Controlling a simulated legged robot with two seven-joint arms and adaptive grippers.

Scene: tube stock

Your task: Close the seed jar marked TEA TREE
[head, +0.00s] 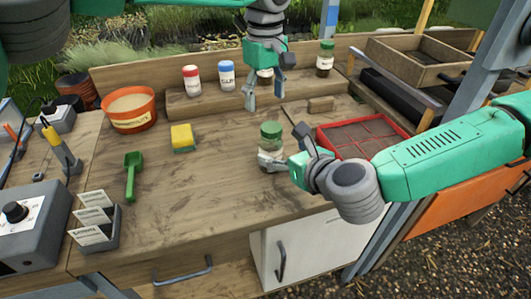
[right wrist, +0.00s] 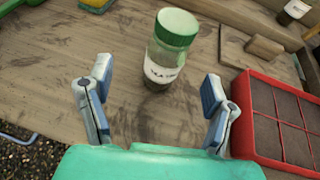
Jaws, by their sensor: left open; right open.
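A clear jar (head: 271,157) with a green lid (head: 271,130) on top stands upright on the wooden bench. In the right wrist view, the jar (right wrist: 160,72) has a white label, only partly readable, with dark contents low down. Its green lid (right wrist: 177,27) sits on the mouth; I cannot tell how tightly. My right gripper (head: 283,147) is open beside the jar, its fingers (right wrist: 153,98) spread on the near side without gripping it. My left gripper (head: 265,98) is open and empty, pointing down above and behind the jar.
A red-lidded jar (head: 191,79), a blue-lidded jar (head: 227,75) and a green-lidded jar (head: 324,60) stand on the back ledge. A red divided tray (head: 405,131) lies right of the jar. A yellow sponge (head: 182,138) and green scoop (head: 132,175) lie left.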

